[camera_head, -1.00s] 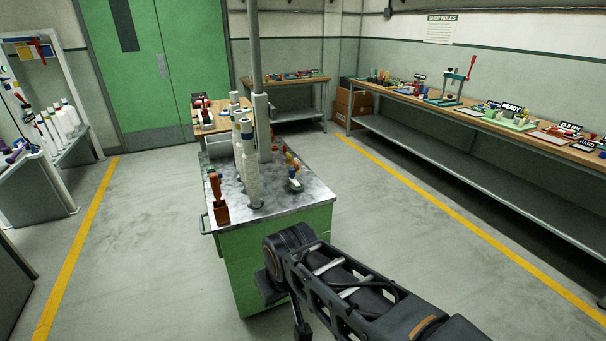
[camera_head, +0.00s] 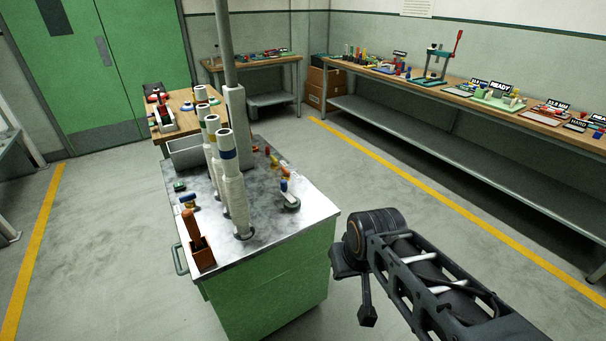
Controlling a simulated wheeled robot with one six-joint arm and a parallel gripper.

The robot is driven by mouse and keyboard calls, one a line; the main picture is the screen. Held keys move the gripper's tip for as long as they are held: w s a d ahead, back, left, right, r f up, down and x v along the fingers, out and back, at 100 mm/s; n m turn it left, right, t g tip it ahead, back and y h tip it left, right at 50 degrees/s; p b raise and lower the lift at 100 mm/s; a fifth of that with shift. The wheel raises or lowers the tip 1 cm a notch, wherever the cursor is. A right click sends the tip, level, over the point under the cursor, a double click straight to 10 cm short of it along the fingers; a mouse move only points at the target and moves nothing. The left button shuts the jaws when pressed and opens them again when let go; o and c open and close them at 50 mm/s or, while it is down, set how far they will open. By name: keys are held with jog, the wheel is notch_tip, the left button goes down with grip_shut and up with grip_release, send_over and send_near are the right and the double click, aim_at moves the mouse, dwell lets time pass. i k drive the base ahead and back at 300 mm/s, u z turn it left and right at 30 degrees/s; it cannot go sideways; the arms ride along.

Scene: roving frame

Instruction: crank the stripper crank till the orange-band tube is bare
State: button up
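Several tall white wound tubes stand upright on the green cart (camera_head: 262,283). The front tube (camera_head: 235,200) has a dark blue band near its top. The tube behind it (camera_head: 212,130) has a band whose colour is hard to tell. I cannot make out an orange band on any tube. A brown box with an orange handle (camera_head: 196,240) sits at the cart's front left corner. I cannot tell whether it is the stripper crank. My arm reaches in from the lower right. Its dark end (camera_head: 367,315) hangs beside the cart, apart from everything, and its fingers cannot be made out.
A grey post (camera_head: 236,120) rises from the cart. A small blue-topped fixture (camera_head: 289,196) stands near its right edge. A long workbench (camera_head: 440,88) along the right wall holds a red-handled press (camera_head: 443,58) and small parts. Floor between cart and bench is clear.

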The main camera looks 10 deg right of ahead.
aim_at(283, 183)
jog(key=u, duration=0.3)
jog(key=i, duration=1)
jog(key=u, duration=0.7)
